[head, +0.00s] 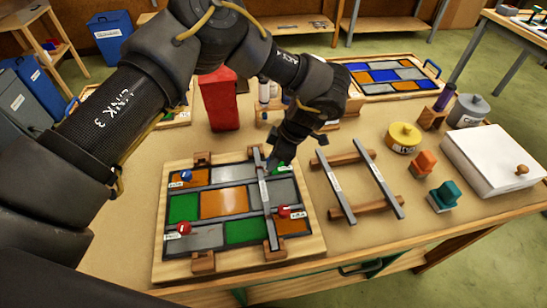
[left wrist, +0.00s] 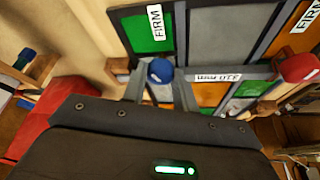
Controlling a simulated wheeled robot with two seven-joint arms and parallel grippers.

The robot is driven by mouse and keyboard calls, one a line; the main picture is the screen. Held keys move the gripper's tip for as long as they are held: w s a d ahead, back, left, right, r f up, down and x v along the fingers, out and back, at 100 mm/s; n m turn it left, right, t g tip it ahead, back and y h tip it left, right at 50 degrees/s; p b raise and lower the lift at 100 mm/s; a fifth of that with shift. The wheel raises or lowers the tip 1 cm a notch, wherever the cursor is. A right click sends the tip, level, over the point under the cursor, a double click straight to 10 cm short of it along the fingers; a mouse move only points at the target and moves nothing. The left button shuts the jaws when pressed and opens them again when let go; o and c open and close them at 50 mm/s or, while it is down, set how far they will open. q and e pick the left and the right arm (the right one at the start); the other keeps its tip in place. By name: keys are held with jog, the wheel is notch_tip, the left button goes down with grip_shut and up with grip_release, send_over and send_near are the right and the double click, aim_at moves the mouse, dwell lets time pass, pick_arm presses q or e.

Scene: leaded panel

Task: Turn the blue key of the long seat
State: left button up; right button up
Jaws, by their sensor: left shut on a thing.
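My left gripper (head: 272,162) reaches down to the back right part of the leaded panel (head: 163,245). In the left wrist view a blue key (left wrist: 160,70) sits between its fingertips, and the jaws are closed on it. In the head view the gripper hides this key. Another blue key (head: 186,176) shows at the panel's left. A red key (head: 184,229) is at the front left and another red key (head: 284,211) at the right. I cannot read which label marks the long seat. My right gripper is not in view.
A red bin (head: 219,100) stands behind the panel. To its right lie a rack of two grey bars (head: 335,190), a yellow tin (head: 404,137), orange and teal blocks (head: 443,196) and a white box (head: 495,160). A second panel (head: 385,75) lies at the back.

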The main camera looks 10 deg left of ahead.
pick_arm(q)
jog(key=m, duration=0.2)
jog(key=m+t+b, duration=0.1)
jog(key=shift+s+m, duration=0.2)
jog(key=shift+m, duration=0.2)
jog(key=shift+f+m+t, duration=0.1)
jog(key=shift+m+t, duration=0.2)
jog(key=o, duration=1)
jog(key=shift+c, duration=0.2)
jog(key=shift+r, duration=0.2)
